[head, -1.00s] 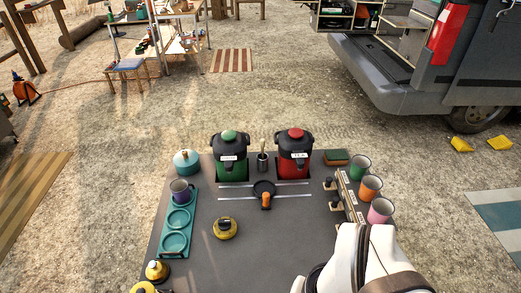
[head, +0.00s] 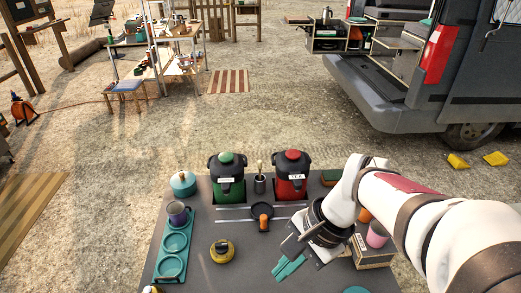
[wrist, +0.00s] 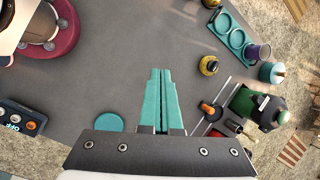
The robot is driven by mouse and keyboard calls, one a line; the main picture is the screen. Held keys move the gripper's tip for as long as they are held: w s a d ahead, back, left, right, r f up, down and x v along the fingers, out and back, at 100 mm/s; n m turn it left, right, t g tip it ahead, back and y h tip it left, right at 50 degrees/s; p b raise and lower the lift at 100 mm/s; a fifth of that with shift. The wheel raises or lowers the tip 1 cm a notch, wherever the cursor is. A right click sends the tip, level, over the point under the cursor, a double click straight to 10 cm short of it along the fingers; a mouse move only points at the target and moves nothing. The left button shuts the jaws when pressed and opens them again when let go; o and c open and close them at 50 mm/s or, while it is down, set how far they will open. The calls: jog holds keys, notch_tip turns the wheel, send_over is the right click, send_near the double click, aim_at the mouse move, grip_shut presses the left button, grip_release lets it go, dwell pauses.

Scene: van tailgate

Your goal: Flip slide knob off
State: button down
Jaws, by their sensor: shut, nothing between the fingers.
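My gripper (head: 281,273) has teal fingers pressed together. It points down over the middle right of the dark table (head: 228,275), with nothing held. In the wrist view my gripper (wrist: 161,74) is well to the right of the panel and apart from it. My arm hides much of the table's right side.
Green (head: 229,190) and red (head: 291,188) dispensers stand at the back. Before them, a black round piece with an orange handle (head: 263,221) lies by two metal rails. A teal tray (head: 160,254) with a mug is left. A yellow-black item (head: 222,252) stands centrally. A pink mug (head: 377,236) is right.

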jog(key=w+d+f+m+t+y, duration=0.1)
jog(key=w+d+f+m, duration=0.4)
jog(key=w, duration=0.5)
jog(key=w+d+f+m+t+y, duration=0.2)
jog(key=w+d+f+m, duration=0.4)
jog(key=w, duration=0.4)
jog(key=shift+w+d+f+m+t, duration=0.3)
jog(key=shift+d+f+t, duration=0.2)
jog(key=shift+d+f, duration=0.1)
send_near(267, 225)
jog(key=f, duration=0.2)
jog(key=shift+d+f, duration=0.3)
jog(key=shift+d, duration=0.1)
jog(key=a, duration=0.1)
jog(key=w+a, duration=0.1)
jog(key=a, duration=0.1)
jog(key=shift+w+a+f, duration=0.15)
jog(key=shift+w+f, duration=0.15)
jog(key=shift+f, duration=0.05)
jog(key=shift+w+a, duration=0.25)
jog(key=shift+a, duration=0.15)
